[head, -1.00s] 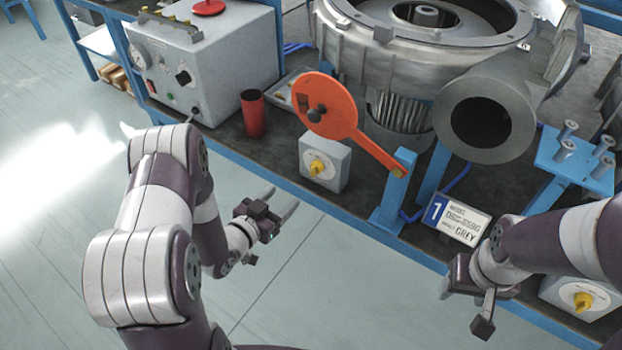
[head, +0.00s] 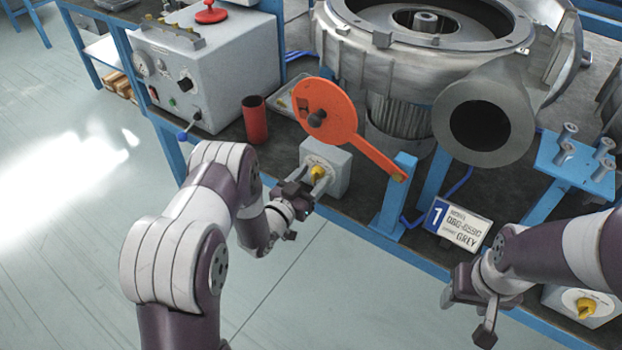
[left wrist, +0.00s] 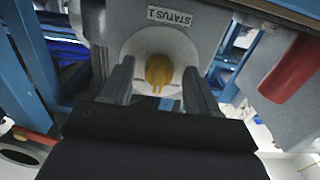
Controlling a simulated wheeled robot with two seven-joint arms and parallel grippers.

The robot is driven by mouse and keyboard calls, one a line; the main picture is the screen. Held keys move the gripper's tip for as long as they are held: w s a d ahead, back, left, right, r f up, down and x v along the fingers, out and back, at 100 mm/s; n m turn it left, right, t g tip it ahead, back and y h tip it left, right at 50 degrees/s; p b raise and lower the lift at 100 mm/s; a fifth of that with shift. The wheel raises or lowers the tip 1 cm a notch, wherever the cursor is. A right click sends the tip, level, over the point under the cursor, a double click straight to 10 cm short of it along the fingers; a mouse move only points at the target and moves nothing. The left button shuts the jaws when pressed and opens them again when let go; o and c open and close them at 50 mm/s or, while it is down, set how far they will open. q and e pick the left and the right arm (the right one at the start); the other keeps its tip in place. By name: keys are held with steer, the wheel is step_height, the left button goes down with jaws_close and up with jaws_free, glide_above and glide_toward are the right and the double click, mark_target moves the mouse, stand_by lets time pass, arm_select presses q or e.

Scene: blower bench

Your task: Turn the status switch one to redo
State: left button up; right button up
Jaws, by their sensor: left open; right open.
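The status switch one is a grey box (head: 336,158) with a yellow knob (head: 318,173) on a round white dial, at the bench's front edge. In the left wrist view its label (left wrist: 174,17) reads "STATUS 1", upside down. My left gripper (head: 313,181) is open in front of the dial. In the left wrist view the knob (left wrist: 159,72) shows between the two fingers, with a gap on either side. The dial markings are too small to read. My right gripper (head: 472,315) is open and empty at the lower right.
A second box with a yellow knob (head: 586,307) sits at the lower right. An orange paddle (head: 328,110) on a blue post (head: 397,195) stands just behind and right of the switch. A red cup (head: 255,120) and a control box (head: 215,75) are to the left.

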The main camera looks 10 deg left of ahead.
arm_select(q)
steer(key=c, duration=1)
steer(key=shift+n, duration=0.4)
steer(key=n, duration=0.3)
steer(key=shift+n, duration=0.4)
steer(key=shift+s+n, duration=0.1)
steer(key=shift+n, duration=2.1)
steer(key=o, duration=1)
